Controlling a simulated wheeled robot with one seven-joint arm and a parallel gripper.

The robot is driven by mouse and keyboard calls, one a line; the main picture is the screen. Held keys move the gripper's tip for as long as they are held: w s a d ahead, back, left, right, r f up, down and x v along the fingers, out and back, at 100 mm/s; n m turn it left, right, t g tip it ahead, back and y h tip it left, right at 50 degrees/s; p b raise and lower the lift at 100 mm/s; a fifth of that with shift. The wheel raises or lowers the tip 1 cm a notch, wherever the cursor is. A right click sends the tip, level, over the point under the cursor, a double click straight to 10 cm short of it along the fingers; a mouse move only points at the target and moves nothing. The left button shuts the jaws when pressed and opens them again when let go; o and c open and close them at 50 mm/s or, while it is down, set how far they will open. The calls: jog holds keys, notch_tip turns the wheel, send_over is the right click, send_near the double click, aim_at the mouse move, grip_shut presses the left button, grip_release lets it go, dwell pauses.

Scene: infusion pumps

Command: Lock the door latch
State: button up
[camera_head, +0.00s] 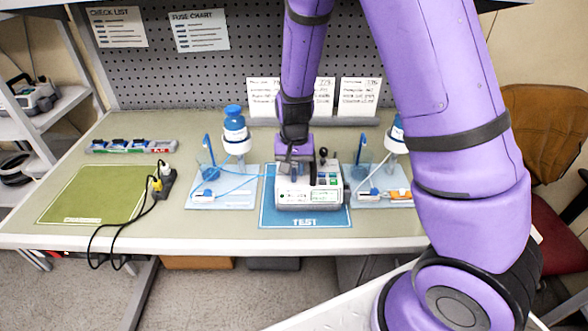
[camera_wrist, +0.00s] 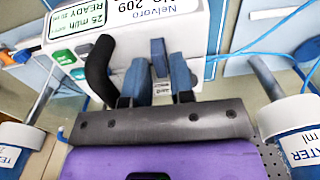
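A white and grey infusion pump (camera_head: 309,196) stands on a blue mat marked TEST (camera_head: 305,222). Its body fills the top of the wrist view (camera_wrist: 190,25), with a green-lit display (camera_wrist: 80,18) at the left. A dark blue upright tab (camera_wrist: 158,58), probably the door latch, stands on the pump's near side. My gripper (camera_wrist: 160,82) is at the pump, with one blue-grey finger on each side of this tab. The gap between the fingers is narrow; contact with the tab is unclear. In the head view my gripper (camera_head: 294,160) hides part of the pump's left top.
A black curved handle (camera_wrist: 98,68) rises close left of the fingers in the wrist view. Stands with blue-capped bottles (camera_head: 235,128) flank the pump, with blue tubing on the left. A green mat (camera_head: 93,194) and black-cabled plugs (camera_head: 163,183) lie left.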

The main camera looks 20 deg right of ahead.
aim_at(295, 171)
notch_tip(295, 171, up, 10)
dwell(0.5)
jog(key=shift+r, duration=0.1)
jog(key=s+d+r+n+t+y, duration=0.1)
jog(key=s+d+r, duration=0.1)
jog(key=s+r, duration=0.5)
jog(key=s+d+r+n+t, duration=0.15)
jog(key=s+r, duration=0.25)
jog(key=r, duration=0.5)
jog(key=s+d+r+n+t, duration=0.1)
jog(key=s+r, duration=0.1)
jog(key=s, duration=0.4)
jog(key=s+d+r+n+t+h, duration=0.1)
jog(key=s+r, duration=0.2)
jog(key=s, duration=0.4)
jog(key=shift+s+d+r+t, duration=0.15)
jog(key=shift+d+r+t, duration=0.1)
jog(key=shift+r+t, duration=0.1)
dwell(0.4)
